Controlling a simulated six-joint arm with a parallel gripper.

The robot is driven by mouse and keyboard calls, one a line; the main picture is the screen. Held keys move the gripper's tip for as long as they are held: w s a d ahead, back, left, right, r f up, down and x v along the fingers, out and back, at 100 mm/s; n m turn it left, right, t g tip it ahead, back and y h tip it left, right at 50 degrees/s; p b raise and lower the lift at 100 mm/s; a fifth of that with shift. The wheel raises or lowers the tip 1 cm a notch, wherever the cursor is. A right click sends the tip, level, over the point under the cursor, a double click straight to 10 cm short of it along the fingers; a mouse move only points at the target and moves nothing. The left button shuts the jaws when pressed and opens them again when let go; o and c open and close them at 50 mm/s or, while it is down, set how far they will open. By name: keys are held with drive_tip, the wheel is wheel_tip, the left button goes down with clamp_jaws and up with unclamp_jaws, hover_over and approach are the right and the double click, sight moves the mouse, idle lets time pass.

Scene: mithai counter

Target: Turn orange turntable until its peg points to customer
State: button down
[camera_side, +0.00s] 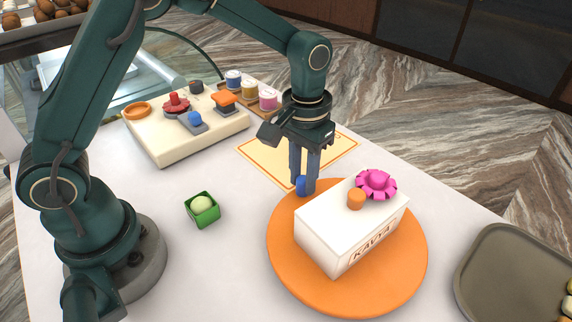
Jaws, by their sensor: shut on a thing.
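The orange turntable (290,272) lies flat on the white counter, right of centre. A white box (318,242) with a label reading KAVYA sits on it, topped by a pink rosette (376,184) and a small orange cylinder (356,199). A blue peg (300,184) shows at the turntable's far left rim. My gripper (304,188) reaches down from above and is shut on the blue peg. The fingers partly hide the peg and its foot. No customer is visible.
A cream board (180,150) with coloured knobs stands at back left, with ribbon spools (249,90) behind. A yellow-bordered card (345,148) lies behind the turntable. A green cup (203,212) holds a pale ball at left. A grey tray (497,272) stands at right.

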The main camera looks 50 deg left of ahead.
sight(337, 182)
drive_tip(key=shift+w+d+m, duration=0.2)
drive_tip(key=shift+w+m, duration=1)
drive_tip(key=shift+w+d+m, duration=0.25)
drive_tip(key=shift+w+m, duration=0.3)
drive_tip(key=shift+m, duration=0.05)
drive_tip(key=shift+w+d+m, duration=0.2)
drive_tip(key=shift+w+m, duration=0.35)
drive_tip(key=shift+m, duration=0.05)
drive_tip(key=shift+w+d+m, duration=0.65)
drive_tip(key=shift+w+m, duration=0.3)
drive_tip(key=shift+m, duration=0.25)
drive_tip(key=shift+w+d+m, duration=0.75)
drive_tip(key=shift+m, duration=0.35)
drive_tip(key=shift+d, duration=0.15)
drive_tip(key=c, duration=0.7)
unclamp_jaws()
drive_tip(key=shift+o, duration=0.2)
